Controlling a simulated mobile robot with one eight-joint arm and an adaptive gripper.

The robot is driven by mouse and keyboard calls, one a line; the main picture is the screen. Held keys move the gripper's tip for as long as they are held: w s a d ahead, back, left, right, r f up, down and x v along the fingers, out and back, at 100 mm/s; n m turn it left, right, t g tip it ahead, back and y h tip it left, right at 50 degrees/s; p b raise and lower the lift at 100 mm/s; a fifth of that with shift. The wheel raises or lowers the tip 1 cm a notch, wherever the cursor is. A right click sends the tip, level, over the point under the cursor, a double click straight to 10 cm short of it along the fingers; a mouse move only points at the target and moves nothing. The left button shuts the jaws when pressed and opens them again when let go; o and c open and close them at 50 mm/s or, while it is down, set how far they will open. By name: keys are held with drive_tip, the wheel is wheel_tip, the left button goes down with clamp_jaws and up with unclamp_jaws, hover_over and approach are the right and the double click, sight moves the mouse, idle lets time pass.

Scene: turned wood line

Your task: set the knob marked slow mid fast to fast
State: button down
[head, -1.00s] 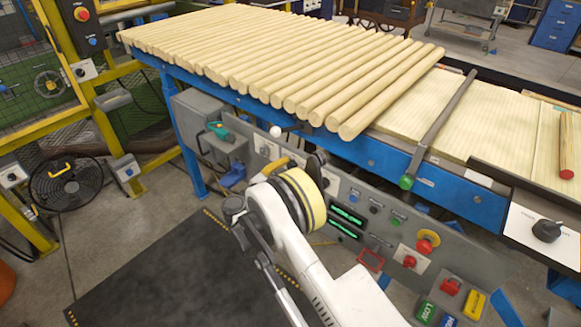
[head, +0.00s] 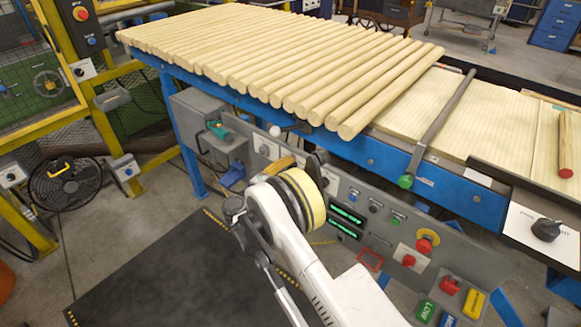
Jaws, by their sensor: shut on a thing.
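My gripper (head: 300,163) is at the front panel below the roller table, left of the green displays. My wrist with its yellow band covers most of it, and only dark and orange-yellow finger parts show above the band. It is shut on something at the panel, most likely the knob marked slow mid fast. That knob, its marks and its pointer are hidden behind my wrist and gripper, so its setting cannot be read.
Around my gripper are a white-plated dial (head: 265,149), green displays (head: 346,223), a red emergency button (head: 427,241) and coloured push buttons (head: 449,286). Wooden rods (head: 270,75) lie on the blue-framed table above. A black dial (head: 546,230) sits at right. Dark matting (head: 150,280) covers the floor.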

drive_tip(key=m, duration=0.4)
drive_tip(key=shift+m, duration=0.3)
drive_tip(key=m, duration=0.4)
drive_tip(key=shift+f+m, duration=0.1)
drive_tip(key=shift+m, duration=0.3)
drive_tip(key=c, duration=1)
unclamp_jaws()
drive_tip(key=shift+c, duration=0.2)
drive_tip(key=v, duration=1.2)
